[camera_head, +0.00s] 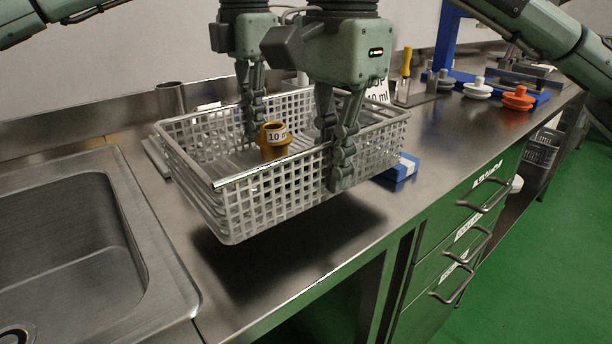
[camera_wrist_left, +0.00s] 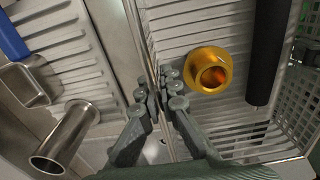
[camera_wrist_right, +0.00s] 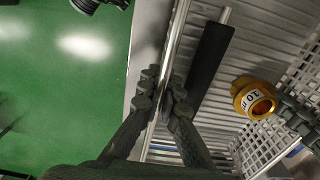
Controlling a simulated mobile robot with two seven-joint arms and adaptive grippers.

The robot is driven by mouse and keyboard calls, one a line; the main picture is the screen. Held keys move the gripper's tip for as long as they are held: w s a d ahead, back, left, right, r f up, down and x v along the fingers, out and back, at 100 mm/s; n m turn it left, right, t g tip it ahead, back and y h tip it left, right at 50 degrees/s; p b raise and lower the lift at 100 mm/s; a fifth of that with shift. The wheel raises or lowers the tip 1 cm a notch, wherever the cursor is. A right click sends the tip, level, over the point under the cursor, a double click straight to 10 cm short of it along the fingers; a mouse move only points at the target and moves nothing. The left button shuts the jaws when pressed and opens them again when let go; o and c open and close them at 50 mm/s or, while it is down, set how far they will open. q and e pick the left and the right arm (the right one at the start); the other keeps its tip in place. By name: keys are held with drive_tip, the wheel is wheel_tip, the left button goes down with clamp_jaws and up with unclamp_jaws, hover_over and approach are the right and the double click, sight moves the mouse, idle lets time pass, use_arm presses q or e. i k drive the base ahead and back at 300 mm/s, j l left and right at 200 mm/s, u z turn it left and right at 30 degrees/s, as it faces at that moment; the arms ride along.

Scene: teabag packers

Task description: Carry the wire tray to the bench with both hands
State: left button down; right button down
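The wire tray (camera_head: 270,195) is a pale grid-walled basket, held above the steel bench (camera_head: 340,245), with a dark shadow beneath it. My left gripper (camera_head: 252,130) is shut on its far rim, also seen in the left wrist view (camera_wrist_left: 168,98). My right gripper (camera_head: 341,178) is shut on its near rim, also seen in the right wrist view (camera_wrist_right: 161,96). Inside stands a gold ring-shaped cup (camera_head: 274,151) with a 10 ml label. A black bar (camera_wrist_left: 267,50) also lies in the tray, visible in both wrist views. The tray looks about level.
A sink (camera_head: 65,245) is at the left. A metal cup (camera_head: 170,98) stands behind the tray. A blue-and-white box (camera_head: 404,168) is just right of it. White knobs (camera_head: 477,89) and an orange knob (camera_head: 516,98) sit farther right. Drawer handles (camera_head: 485,197) project from the front.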

sight(457, 128)
drive_tip(key=i+l+u, duration=0.2)
drive_tip(key=l, duration=0.55)
drive_tip(key=i+l+u, duration=0.15)
drive_tip(key=l, duration=0.65)
drive_tip(key=i+l+u, duration=0.2)
drive_tip(key=l, duration=0.6)
drive_tip(key=l+u, duration=0.15)
drive_tip(key=l, duration=0.65)
